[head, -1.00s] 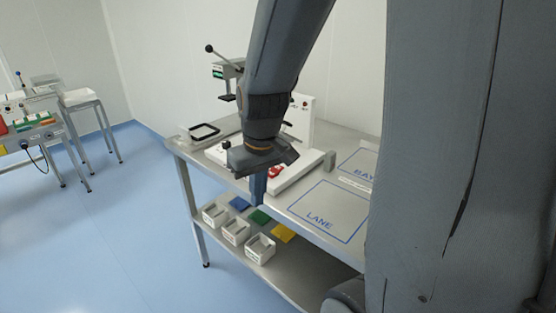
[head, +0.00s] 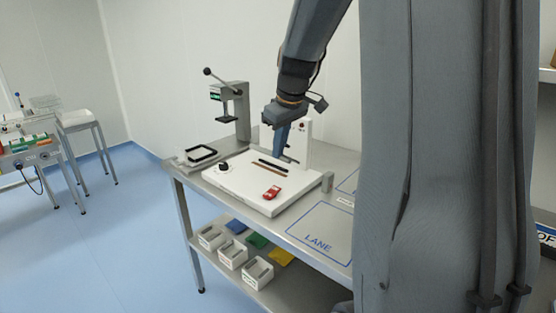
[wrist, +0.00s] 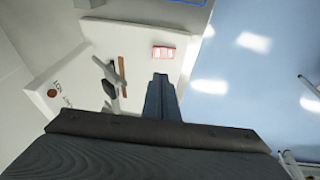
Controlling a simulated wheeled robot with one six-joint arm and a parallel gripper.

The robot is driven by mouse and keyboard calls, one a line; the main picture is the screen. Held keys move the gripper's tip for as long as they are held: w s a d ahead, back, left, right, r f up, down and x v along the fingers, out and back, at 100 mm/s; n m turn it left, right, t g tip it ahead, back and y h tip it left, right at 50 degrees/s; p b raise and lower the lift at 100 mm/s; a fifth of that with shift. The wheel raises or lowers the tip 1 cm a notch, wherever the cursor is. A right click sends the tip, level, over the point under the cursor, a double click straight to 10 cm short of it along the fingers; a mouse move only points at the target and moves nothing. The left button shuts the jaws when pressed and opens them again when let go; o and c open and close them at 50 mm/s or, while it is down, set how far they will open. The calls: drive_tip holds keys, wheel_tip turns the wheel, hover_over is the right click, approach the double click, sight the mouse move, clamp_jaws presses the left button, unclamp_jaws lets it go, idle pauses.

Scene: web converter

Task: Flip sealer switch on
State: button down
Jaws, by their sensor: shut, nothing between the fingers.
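A small red switch (head: 272,192) sits on the white sealer base (head: 240,187), near its front edge. In the wrist view the red switch (wrist: 164,52) lies just beyond my fingertips. My gripper (head: 279,157) is shut and empty, pointing down over the rear part of the base, behind the switch in the head view. In the wrist view the shut fingers (wrist: 160,78) appear apart from the switch. Whether the switch is on or off is too small to tell. An upright white panel (head: 303,150) with a red button stands behind, partly hidden by my gripper.
A black knob (head: 224,167) and a dark bar (head: 272,164) are on the base. A grey press (head: 243,110) with a lever stands at the back left, beside a black-framed tray (head: 202,154). The lane marking (head: 318,243) is clear. White bins (head: 232,257) are on the lower shelf.

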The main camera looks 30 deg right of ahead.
drive_tip(key=p, duration=0.3)
hover_over(275, 188)
drive_tip(key=s, duration=0.1)
drive_tip(key=f, duration=1)
drive_tip(key=shift+s+a+f, duration=0.2)
drive_tip(key=shift+a+f, duration=0.1)
drive_tip(key=shift+f, duration=0.1)
drive_tip(key=shift+w+d+f, duration=0.1)
drive_tip(key=shift+d+f, duration=0.05)
drive_tip(key=shift+f, duration=0.55)
drive_tip(key=shift+d+f, duration=0.1)
drive_tip(key=shift+d, duration=0.05)
